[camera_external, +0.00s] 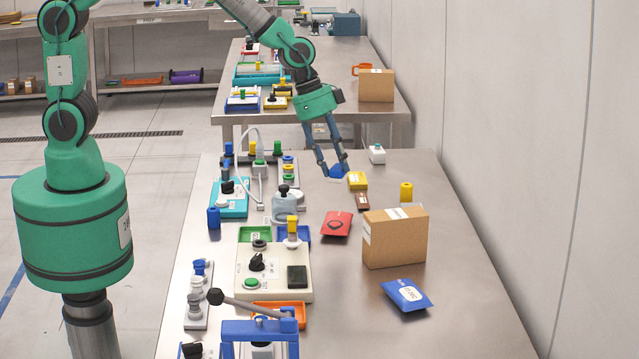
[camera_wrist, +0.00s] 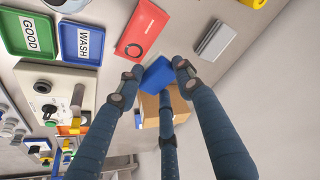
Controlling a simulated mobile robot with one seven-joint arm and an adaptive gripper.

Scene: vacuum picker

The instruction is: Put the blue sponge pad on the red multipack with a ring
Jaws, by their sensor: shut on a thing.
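The blue sponge pad (camera_external: 337,172) is held between the fingertips of my gripper (camera_external: 334,168), left of a yellow block. In the wrist view the pad (camera_wrist: 156,74) sits between the fingers of my gripper (camera_wrist: 158,77), which partly cover it. The red multipack with a dark ring (camera_external: 337,223) lies flat on the table, nearer the external camera than the gripper. The multipack also shows in the wrist view (camera_wrist: 136,38), just above the pad in the picture, with its top face bare. How high the pad is above the table is hard to tell.
A cardboard box (camera_external: 394,236) stands right of the multipack, with a blue packet (camera_external: 408,294) in front of it. A yellow block (camera_external: 357,181) and a brown block (camera_external: 362,201) lie near the gripper. Green and blue trays (camera_wrist: 80,42) and a control box (camera_external: 275,266) stand left.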

